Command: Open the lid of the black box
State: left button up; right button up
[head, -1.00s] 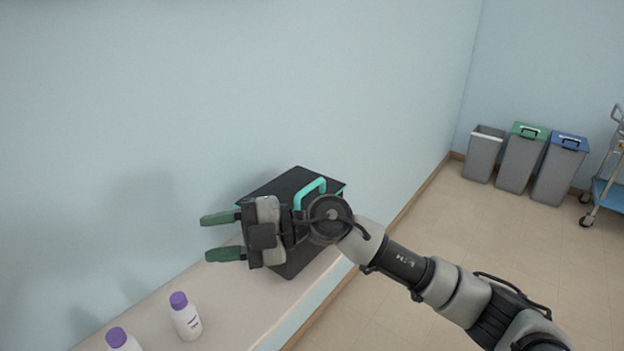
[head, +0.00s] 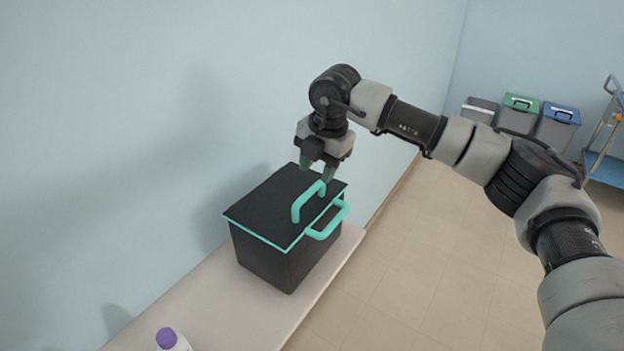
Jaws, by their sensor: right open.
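The black box (head: 275,262) stands on the pale counter by the wall. Its black lid (head: 268,204) lies shut on top, edged in teal. A teal handle (head: 309,202) rises from the lid. A second teal handle (head: 338,222) sticks out at the box's right side. My right gripper (head: 318,176) points down over the far right part of the lid, with its green fingers open. Its fingertips are close to the far end of the lid handle; I cannot tell whether they touch it. My left gripper is not in view.
A bottle with a purple cap (head: 166,338) stands on the counter (head: 225,315) at the bottom, partly cut off. Several bins, one with a green lid (head: 521,103), and a blue cart (head: 606,168) stand far right on the floor. The counter in front of the box is clear.

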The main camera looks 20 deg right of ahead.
aim_at(311, 189)
jog(key=f, duration=0.1)
jog(key=w+f+p, duration=0.1)
jog(key=f, duration=0.1)
jog(key=shift+w+a+f, duration=0.2)
jog(key=shift+f, duration=0.05)
jog(key=shift+w+a+f, duration=0.1)
jog(key=shift+f, duration=0.5)
jog(key=shift+w+a+f, duration=0.1)
jog(key=shift+f, duration=0.6)
jog(key=shift+c, duration=0.5)
jog(key=c, duration=0.5)
grip_shut()
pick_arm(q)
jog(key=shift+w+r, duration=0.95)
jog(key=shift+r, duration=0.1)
